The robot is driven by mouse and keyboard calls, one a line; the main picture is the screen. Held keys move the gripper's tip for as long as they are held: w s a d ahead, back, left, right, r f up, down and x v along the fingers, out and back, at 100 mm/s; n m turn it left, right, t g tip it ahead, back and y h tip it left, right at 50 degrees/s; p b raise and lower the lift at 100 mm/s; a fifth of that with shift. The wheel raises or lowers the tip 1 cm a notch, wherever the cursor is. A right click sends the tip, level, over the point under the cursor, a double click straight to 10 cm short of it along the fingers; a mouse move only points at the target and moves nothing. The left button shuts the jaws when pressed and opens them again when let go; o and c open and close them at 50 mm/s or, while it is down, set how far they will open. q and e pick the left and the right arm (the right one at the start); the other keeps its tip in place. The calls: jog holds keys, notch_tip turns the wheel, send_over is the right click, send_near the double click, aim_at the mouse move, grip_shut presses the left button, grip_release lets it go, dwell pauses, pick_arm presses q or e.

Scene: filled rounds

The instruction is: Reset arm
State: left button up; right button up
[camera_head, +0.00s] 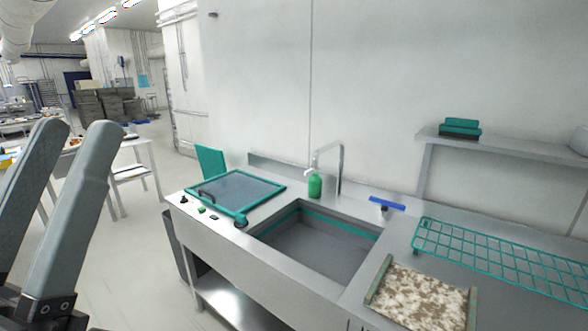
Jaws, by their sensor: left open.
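My left gripper (76,136) shows large at the left edge of the head view. Its two long grey fingers point upward and stand apart, with nothing between them. It is open and empty, in front of the open floor and left of the steel sink counter (250,262). The gripper's base is cut off at the lower left corner. My right gripper does not show.
The counter holds a sink basin (315,250), a green bottle (315,184), a teal-framed panel (240,188), a teal wire rack (500,258) and a brown-white speckled board (420,297). A shelf (500,144) is at right. White tables stand behind the gripper.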

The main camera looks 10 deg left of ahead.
pick_arm(q)
notch_tip(320, 180, up, 37)
jog(key=p, duration=3.8)
jog(key=shift+w+r+g, duration=0.15)
jog(key=shift+w+g, duration=0.15)
jog(key=shift+w, duration=0.15)
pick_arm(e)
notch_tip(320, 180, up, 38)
pick_arm(q)
jog(key=shift+a, duration=0.1)
